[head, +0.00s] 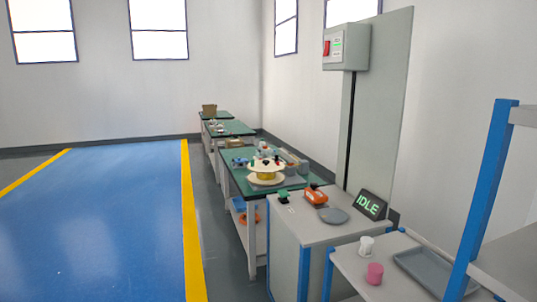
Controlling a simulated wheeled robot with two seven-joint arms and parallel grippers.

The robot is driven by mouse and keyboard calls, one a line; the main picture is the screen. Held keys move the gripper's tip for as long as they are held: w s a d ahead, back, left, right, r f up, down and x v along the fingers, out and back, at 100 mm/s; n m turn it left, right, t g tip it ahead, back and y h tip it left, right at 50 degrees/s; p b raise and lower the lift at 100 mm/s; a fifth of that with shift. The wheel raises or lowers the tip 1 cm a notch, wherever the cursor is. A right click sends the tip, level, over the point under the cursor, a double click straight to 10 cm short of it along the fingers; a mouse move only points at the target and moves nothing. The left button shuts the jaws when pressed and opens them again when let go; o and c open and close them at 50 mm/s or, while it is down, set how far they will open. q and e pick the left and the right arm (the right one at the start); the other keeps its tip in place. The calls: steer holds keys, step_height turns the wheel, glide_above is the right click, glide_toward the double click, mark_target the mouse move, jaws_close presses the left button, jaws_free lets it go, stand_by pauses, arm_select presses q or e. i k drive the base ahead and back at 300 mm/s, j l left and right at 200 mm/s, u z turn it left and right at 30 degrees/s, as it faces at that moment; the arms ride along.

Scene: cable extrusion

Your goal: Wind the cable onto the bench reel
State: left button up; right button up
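The bench reel (266,167), a pale disc-shaped reel with a yellow hub, sits on the green-topped workbench (233,180) in the middle of the head view. Small white and red parts show on top of it. An orange coil (254,217), possibly cable, lies on the shelf under that bench; it is partly hidden. Neither of my grippers is in view.
A grey cabinet (290,246) with a display reading IDLE (370,204) stands nearer. The blue floor (95,220) at left is clear.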

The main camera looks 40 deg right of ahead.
mark_target(263, 176)
steer(key=i+l+z, duration=0.15)
steer(key=i+l, duration=0.2)
steer(key=i, duration=0.5)
steer(key=i+l+z, duration=0.2)
steer(key=i, duration=0.65)
steer(key=i+l+z, duration=0.15)
steer(key=i, duration=0.7)
steer(key=i+l+z, duration=0.1)
steer(key=i, duration=0.25)
steer(key=i+l, duration=0.25)
steer(key=i+l+z, duration=0.15)
steer(key=i, duration=0.3)
steer(key=i+l, duration=0.1)
steer(key=l, duration=0.25)
steer(key=z, duration=0.05)
